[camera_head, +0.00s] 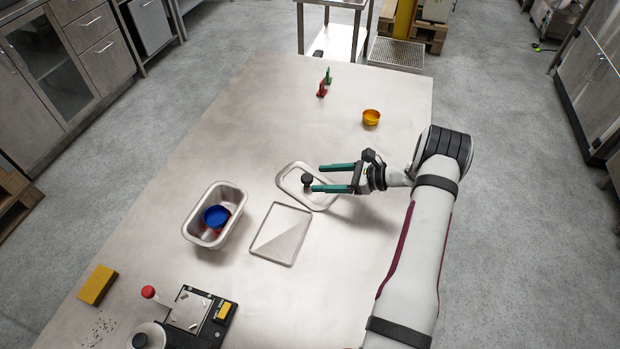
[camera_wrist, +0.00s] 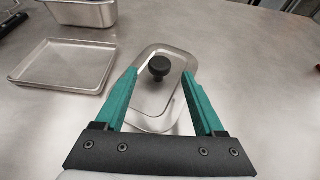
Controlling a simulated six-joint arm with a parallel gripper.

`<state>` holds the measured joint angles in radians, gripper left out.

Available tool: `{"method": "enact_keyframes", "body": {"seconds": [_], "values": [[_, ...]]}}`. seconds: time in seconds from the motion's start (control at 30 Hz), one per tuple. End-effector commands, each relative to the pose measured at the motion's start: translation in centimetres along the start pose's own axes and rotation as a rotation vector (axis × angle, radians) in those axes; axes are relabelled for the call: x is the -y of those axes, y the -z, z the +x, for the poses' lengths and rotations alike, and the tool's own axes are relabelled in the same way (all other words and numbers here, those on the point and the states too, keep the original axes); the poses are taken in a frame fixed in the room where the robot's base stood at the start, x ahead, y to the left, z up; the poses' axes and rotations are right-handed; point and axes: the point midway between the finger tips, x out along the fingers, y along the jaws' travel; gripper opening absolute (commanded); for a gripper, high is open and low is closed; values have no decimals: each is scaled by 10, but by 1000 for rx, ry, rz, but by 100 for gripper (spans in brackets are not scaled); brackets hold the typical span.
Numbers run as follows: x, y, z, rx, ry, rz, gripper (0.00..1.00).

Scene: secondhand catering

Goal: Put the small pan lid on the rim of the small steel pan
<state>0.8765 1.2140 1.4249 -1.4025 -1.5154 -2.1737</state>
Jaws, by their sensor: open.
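The small pan lid (camera_head: 321,202) is a steel rectangle with a rounded edge and a black knob (camera_head: 306,181). It lies on the steel table; it also shows in the wrist view (camera_wrist: 153,115). My gripper (camera_head: 316,178) is open and empty, its green fingers on either side of the knob as seen from above. In the wrist view the knob (camera_wrist: 159,67) appears between and just beyond the fingertips (camera_wrist: 160,72); I cannot tell the height gap. The small steel pan (camera_head: 237,198) stands left of the lid, uncovered, with a blue round item (camera_head: 216,216) and something red inside.
A shallow steel tray (camera_head: 281,234) lies between pan and lid, nearer the front. An orange bowl (camera_head: 371,117) and small red and green items (camera_head: 322,89) stand farther back. A yellow sponge (camera_head: 97,285) and a black device with a red knob (camera_head: 190,312) are at front left.

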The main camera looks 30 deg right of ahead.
Motion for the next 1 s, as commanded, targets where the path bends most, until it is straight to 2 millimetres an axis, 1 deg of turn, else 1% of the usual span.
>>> {"method": "enact_keyframes", "body": {"seconds": [0.03,0.1,0.2,0.33,0.43,0.47,0.53,0.57,0.6,0.63,0.67,0.7,0.73,0.77,0.8,0.83,0.87,0.9,0.93,0.97,1.0], "values": [[1,0,-15,-1,4,1,71],[1,0,-34,-1,3,0,71],[1,0,-54,-1,3,-1,71],[0,0,-67,-1,0,1,71],[1,-1,-69,-2,4,5,71],[5,-5,-68,-7,18,20,71],[28,-29,-61,-27,113,125,71],[44,-48,-56,-34,188,211,71],[67,-78,-52,-29,320,368,71],[82,-104,-50,-8,432,511,71],[93,-130,-51,32,549,672,71],[99,-160,-56,110,702,905,71],[96,-179,-62,186,808,1088,71],[86,-194,-69,274,907,1279,71],[63,-208,-80,408,1027,1544,71],[38,-214,-87,518,1107,1751,71],[6,-215,-94,631,1182,1963,71],[-46,-211,-102,781,1277,2250,71],[-88,-205,-106,886,1349,2457,71],[-128,-198,-108,-970,-1413,-2625,71],[-178,-188,-111,-911,-1293,-2418,71]]}}
